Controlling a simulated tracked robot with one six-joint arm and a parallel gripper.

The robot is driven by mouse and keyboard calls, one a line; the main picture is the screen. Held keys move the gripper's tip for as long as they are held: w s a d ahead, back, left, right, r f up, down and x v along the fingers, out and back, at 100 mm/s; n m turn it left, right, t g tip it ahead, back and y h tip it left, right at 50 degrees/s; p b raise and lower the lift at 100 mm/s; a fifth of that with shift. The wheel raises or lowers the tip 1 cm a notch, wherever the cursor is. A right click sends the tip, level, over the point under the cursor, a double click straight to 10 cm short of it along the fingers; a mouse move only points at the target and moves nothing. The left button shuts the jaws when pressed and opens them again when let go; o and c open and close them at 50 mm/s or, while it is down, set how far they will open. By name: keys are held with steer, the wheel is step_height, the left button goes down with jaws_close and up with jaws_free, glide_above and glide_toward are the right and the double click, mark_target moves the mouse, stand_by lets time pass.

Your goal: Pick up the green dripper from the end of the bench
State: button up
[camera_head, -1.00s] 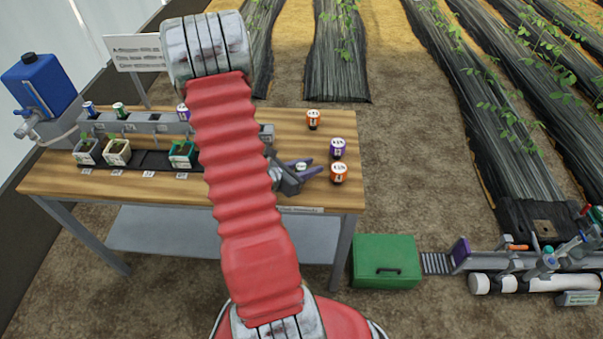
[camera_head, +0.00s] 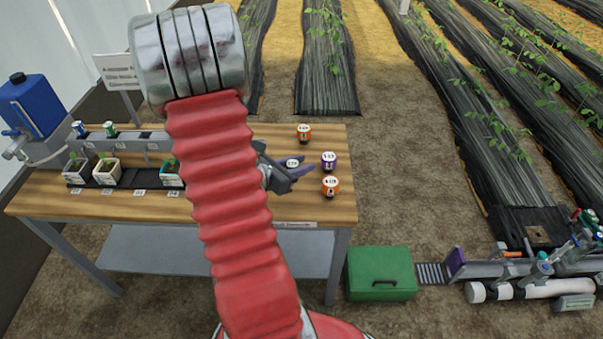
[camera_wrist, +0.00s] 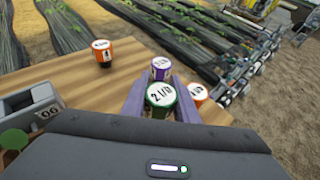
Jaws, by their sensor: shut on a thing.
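The green dripper (camera_wrist: 160,97), with a white top reading 2 l/h, is between the two lavender fingers of my gripper (camera_wrist: 158,100) in the wrist view. My gripper is shut on it, and its top faces the camera. In the head view my gripper (camera_head: 290,168) is over the right end of the wooden bench (camera_head: 250,210), with the white top of the dripper (camera_head: 292,163) between the fingers. The dripper's base is hidden. It appears raised off the bench top.
An orange dripper (camera_head: 304,133), a purple dripper (camera_head: 329,160) and another orange dripper (camera_head: 331,186) stand close to the right of my gripper. A grey rail (camera_head: 130,142) and several pots are at the left. A green box (camera_head: 380,273) is on the ground to the right.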

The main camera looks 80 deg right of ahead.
steer(key=shift+r, duration=1.3)
steer(key=shift+c, duration=0.2)
